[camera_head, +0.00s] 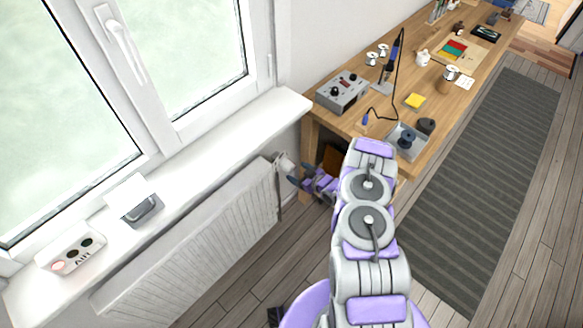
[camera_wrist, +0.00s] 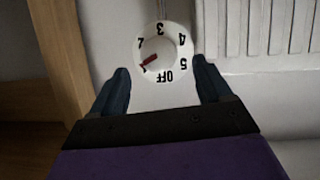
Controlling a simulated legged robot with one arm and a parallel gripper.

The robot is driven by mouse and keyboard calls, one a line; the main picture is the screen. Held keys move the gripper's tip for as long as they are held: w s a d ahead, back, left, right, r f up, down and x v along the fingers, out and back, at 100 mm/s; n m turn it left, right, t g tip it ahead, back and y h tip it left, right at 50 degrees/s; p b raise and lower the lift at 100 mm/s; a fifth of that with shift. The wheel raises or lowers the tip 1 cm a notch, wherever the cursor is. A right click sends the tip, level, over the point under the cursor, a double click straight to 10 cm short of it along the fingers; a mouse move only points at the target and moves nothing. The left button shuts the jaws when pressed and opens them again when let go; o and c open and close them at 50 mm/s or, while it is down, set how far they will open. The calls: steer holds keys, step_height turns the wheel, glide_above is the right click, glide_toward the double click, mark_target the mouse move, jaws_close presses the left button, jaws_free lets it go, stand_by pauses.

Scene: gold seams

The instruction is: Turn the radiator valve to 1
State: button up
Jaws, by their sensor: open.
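The radiator valve (camera_wrist: 175,52) is a round white dial with black marks 2, 3, 4, 5 and OFF around its face, in the wrist view. Its red pointer (camera_wrist: 149,61) points to the lower left, at a small mark between 2 and OFF that looks like 1. My gripper (camera_wrist: 162,75) is open, with one dark finger at each lower side of the dial. I cannot tell whether the fingers touch it. In the head view the white valve (camera_head: 284,162) is at the radiator's right end, with my gripper (camera_head: 293,180) close by it.
The white radiator (camera_head: 205,240) hangs below the windowsill (camera_head: 190,165). A wooden workbench (camera_head: 340,118) stands to the right, its leg (camera_head: 308,140) near the valve. A grey box with knobs (camera_head: 343,92) is on the bench. Free floor lies around the striped rug (camera_head: 480,190).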

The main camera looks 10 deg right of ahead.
steer(key=p+v, duration=0.2)
steer(key=v, duration=0.9)
steer(key=shift+s, duration=0.1)
